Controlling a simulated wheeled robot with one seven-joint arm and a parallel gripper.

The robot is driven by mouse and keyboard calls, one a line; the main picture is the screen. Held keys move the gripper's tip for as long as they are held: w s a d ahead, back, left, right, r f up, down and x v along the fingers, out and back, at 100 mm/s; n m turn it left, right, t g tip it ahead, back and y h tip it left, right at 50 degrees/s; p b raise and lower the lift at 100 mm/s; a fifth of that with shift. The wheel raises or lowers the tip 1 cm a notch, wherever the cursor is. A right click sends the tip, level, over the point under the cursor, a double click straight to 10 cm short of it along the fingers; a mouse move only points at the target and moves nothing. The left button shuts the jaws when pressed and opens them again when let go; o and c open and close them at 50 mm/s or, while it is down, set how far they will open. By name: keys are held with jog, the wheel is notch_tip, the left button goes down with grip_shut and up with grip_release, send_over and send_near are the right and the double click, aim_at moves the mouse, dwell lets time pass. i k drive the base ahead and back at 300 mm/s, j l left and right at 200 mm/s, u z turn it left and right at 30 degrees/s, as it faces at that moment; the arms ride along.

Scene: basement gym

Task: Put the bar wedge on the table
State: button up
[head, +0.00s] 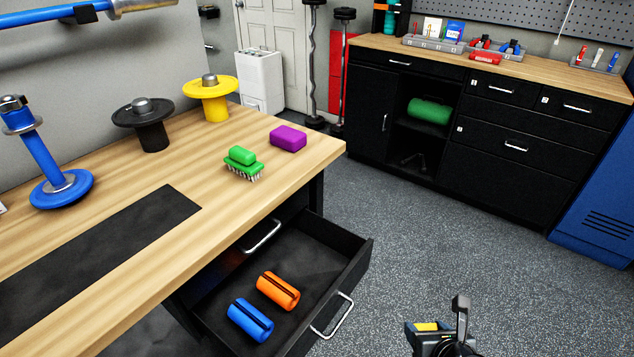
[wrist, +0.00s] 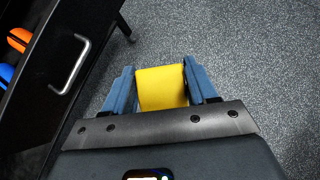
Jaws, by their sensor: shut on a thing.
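My gripper (wrist: 157,72) is shut on a yellow block (wrist: 162,90), which looks like the bar wedge. The block sits between the two blue fingers over the grey floor in the wrist view. In the head view my gripper (head: 455,335) is at the bottom right, with part of the yellow block (head: 427,327) showing. It is to the right of the open drawer and apart from the table. The wooden table (head: 130,165) is at the left of the head view, with bare wood near its front edge.
An open drawer (head: 300,240) under the table holds a blue roll (head: 250,320) and an orange roll (head: 278,291). A green brush (head: 243,163), a purple block (head: 288,138), a black mat (head: 110,235) and weight holders are on the table. The floor at right is clear.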

aim_at(81, 273)
jog(key=k+u, duration=0.2)
jog(key=u, duration=0.2)
jog(key=k+j+u, duration=0.1)
jog(key=u, duration=0.35)
jog(key=l+u, duration=0.95)
jog(key=l, duration=0.25)
jog(key=k, duration=0.05)
